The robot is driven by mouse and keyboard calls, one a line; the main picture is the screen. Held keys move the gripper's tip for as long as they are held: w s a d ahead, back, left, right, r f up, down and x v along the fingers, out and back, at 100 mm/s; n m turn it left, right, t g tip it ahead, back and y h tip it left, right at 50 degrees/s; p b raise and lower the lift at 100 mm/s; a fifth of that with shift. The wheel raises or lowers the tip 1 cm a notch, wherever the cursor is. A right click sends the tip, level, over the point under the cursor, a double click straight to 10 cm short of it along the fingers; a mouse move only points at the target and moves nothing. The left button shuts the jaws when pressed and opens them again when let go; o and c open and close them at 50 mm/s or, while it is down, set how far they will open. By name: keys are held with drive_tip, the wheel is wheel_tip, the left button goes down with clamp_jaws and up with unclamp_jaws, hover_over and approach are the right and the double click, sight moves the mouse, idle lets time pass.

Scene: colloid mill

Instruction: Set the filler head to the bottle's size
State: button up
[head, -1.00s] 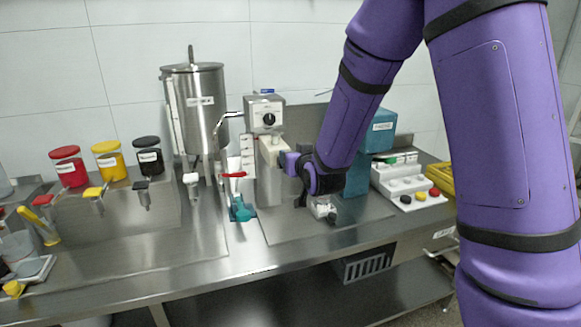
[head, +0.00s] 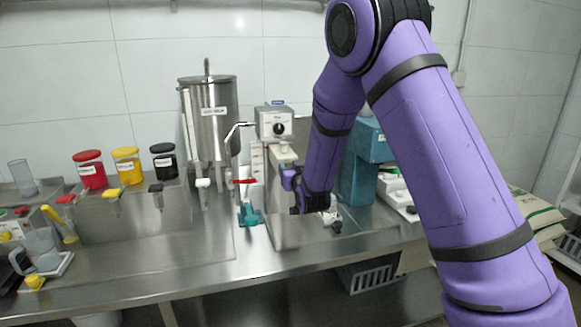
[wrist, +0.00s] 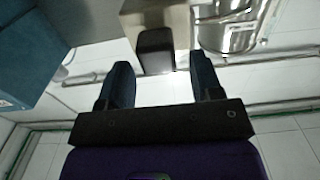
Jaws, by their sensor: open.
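The filler is a grey box with a black dial (head: 274,122) above a pale block and a steel column, left of my forearm in the head view. In the wrist view, a dark block (wrist: 155,50) on a pale metal body lies ahead, between the lines of my two fingers. My gripper (wrist: 161,72) is open, with nothing visibly held; any contact with the block cannot be told. In the head view my wrist hides the fingers and part of the column. A small clear item with a dark part (head: 332,217), possibly the bottle, sits on the bench below my wrist.
A steel tank (head: 210,115) stands left of the filler, with a red-handled valve (head: 243,181) between. A teal machine (head: 360,175) stands close on the right. Red, yellow and black jars (head: 90,168) line the left. The front bench strip is clear.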

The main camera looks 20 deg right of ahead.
drive_tip(key=shift+w, duration=1.2)
clamp_jaws()
wheel_tip(320, 180, down, 10)
drive_tip(key=shift+s, duration=0.15)
unclamp_jaws()
drive_tip(key=shift+f, duration=0.1)
